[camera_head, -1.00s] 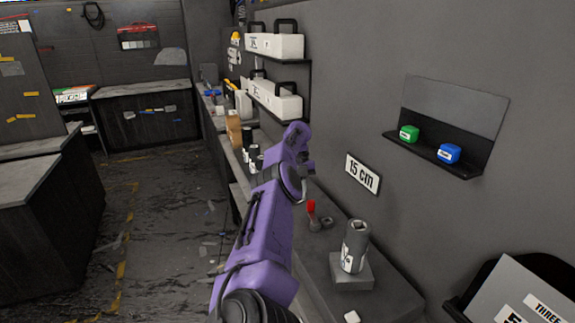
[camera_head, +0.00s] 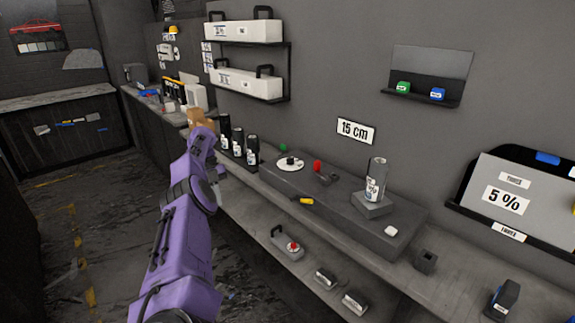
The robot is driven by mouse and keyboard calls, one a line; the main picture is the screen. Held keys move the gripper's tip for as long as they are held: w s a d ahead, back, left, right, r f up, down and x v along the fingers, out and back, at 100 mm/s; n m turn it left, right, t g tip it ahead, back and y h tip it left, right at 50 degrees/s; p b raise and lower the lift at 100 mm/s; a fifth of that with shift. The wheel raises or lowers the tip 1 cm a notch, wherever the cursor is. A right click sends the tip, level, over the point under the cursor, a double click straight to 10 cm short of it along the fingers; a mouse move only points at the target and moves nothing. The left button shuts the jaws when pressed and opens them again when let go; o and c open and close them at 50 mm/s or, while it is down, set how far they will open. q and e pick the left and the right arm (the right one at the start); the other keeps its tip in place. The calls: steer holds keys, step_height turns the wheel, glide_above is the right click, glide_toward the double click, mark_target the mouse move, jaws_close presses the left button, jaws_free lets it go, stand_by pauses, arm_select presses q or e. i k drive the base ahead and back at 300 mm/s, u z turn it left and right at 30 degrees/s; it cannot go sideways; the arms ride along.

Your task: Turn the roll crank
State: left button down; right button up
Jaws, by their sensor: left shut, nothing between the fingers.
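A small crank with a red knob (camera_head: 317,166) and a dark arm sits on the long grey bench block (camera_head: 345,225) by the wall. A grey can-like roll (camera_head: 376,178) with a white label stands upright on a small grey stand (camera_head: 371,204) to its right. My purple left arm rises from the bottom. Its gripper (camera_head: 219,173) is small and partly hidden behind the wrist, left of the block and apart from the crank. It looks shut and empty. My right gripper is out of view.
Several dark bottles (camera_head: 238,142) stand left of the block. A white disc (camera_head: 290,163) and a yellow-handled tool (camera_head: 304,201) lie near the crank. A lower shelf holds small devices (camera_head: 287,245).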

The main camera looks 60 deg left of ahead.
mark_target(325, 181)
steer(key=u, duration=2.5)
steer(key=i, duration=1.05)
steer(key=z, duration=0.8)
